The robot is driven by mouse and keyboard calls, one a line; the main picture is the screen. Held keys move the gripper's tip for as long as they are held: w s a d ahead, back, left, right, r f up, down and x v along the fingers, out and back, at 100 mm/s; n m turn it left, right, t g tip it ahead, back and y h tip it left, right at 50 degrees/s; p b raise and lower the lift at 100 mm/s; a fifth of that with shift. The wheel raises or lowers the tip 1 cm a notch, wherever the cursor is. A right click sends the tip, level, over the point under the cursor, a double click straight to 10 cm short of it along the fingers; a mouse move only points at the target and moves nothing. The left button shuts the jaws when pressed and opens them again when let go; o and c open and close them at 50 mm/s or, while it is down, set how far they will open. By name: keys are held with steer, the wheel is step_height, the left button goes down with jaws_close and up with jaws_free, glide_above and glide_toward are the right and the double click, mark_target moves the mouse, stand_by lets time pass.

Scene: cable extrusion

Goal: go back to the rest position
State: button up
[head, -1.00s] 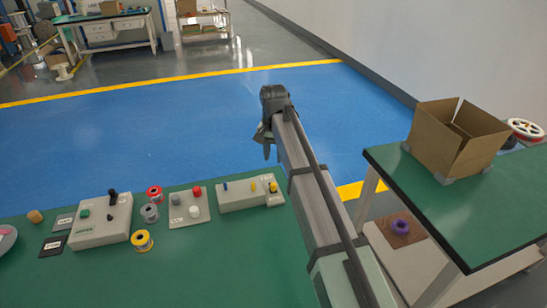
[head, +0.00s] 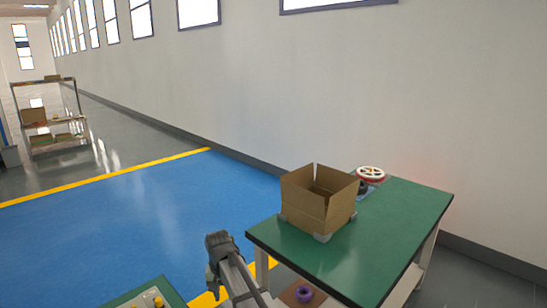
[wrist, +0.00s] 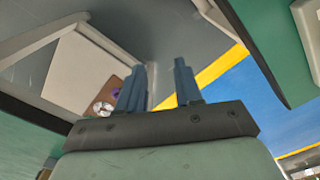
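My gripper shows in the wrist view (wrist: 159,88) with its two blue-grey fingers apart and nothing between them. In the head view my arm reaches up from the bottom edge, and its dark end (head: 218,245) is in the gap between the two green tables. The fingertips are too small to make out there. The gripper touches no object that I can see.
A green table (head: 400,225) at the right carries an open cardboard box (head: 318,198) and a red-and-white spool (head: 371,173). A purple spool (head: 304,293) lies on a lower shelf. The corner of another green table (head: 150,292) with yellow buttons shows at bottom left. Blue floor (head: 130,220) is clear.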

steer(key=s+d+f, duration=0.5)
steer(key=d+f, duration=0.1)
steer(key=d, duration=0.5)
steer(key=s+d+f+m, duration=0.1)
steer(key=s+d+f, duration=0.4)
steer(key=d, duration=0.6)
steer(key=s+d+f, duration=0.4)
steer(key=d+f, duration=0.3)
steer(key=d, duration=0.5)
steer(key=s+f+g, duration=0.3)
steer(key=s+f, duration=0.7)
steer(key=s, duration=0.4)
steer(key=s+f+g, duration=0.3)
steer(key=s+f, duration=0.7)
steer(key=s, duration=0.5)
steer(key=shift+a+g, duration=0.3)
steer(key=shift+g, duration=0.1)
